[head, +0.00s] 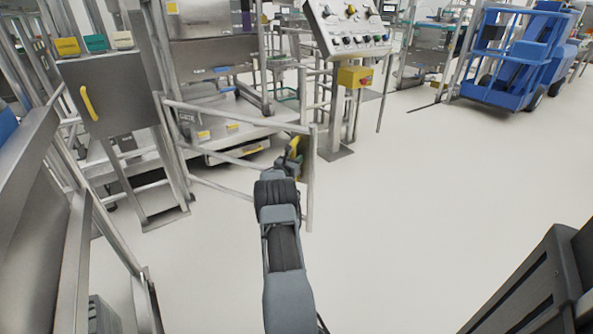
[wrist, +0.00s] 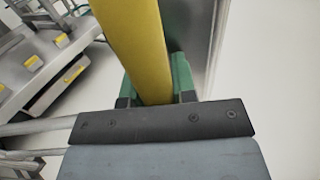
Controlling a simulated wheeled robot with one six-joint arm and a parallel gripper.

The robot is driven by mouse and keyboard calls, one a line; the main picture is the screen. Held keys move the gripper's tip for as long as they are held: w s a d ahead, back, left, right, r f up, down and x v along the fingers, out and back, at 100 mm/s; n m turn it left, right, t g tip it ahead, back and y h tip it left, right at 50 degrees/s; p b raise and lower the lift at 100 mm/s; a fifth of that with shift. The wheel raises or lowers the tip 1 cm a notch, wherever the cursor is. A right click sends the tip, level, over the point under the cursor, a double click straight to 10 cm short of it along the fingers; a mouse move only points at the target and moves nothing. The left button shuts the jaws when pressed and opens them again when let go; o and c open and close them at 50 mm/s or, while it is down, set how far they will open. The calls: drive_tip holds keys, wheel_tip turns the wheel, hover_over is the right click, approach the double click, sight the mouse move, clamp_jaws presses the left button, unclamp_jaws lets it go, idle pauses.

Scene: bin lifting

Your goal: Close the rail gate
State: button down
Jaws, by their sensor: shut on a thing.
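The rail gate (head: 237,115) is a frame of grey metal tubes. It runs from an upright at its left to a free end post (head: 310,190) at its right. A yellow handle (head: 296,143) is on the gate beside the end post. My gripper (head: 293,155) is at this handle, with my arm reaching up from the bottom of the picture. In the wrist view, the thick yellow handle (wrist: 130,40) passes between my green-padded fingers, and my gripper is shut on it. The gate's end post (wrist: 205,50) appears to stand just right of it.
A steel cabinet with a yellow handle (head: 88,102) stands left of the gate. A control panel (head: 345,25) on a post stands behind the end post. Steel rails (head: 70,270) are at the near left. The floor (head: 430,190) to the right is clear, with a blue lift (head: 520,60) beyond.

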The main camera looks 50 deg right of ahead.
drive_tip(key=shift+w+d+r+t, duration=0.15)
drive_tip(key=shift+w+d+t, duration=0.25)
drive_tip(key=shift+w, duration=0.1)
drive_tip(key=c, duration=1.1)
unclamp_jaws()
drive_tip(key=shift+w+a, duration=0.1)
drive_tip(key=shift+o, duration=0.8)
drive_tip(key=shift+s, duration=0.25)
drive_tip(key=shift+s+a+p, duration=0.3)
drive_tip(key=shift+a+p, duration=0.3)
drive_tip(key=shift+a, duration=1.65)
drive_tip(key=shift+s+a+p, duration=0.25)
drive_tip(key=shift+a+p, duration=0.4)
drive_tip(key=shift+a, duration=1.6)
drive_tip(key=shift+s+a+p, duration=0.3)
drive_tip(key=shift+a+p, duration=0.3)
drive_tip(key=shift+a, duration=1.65)
drive_tip(key=shift+c, duration=0.4)
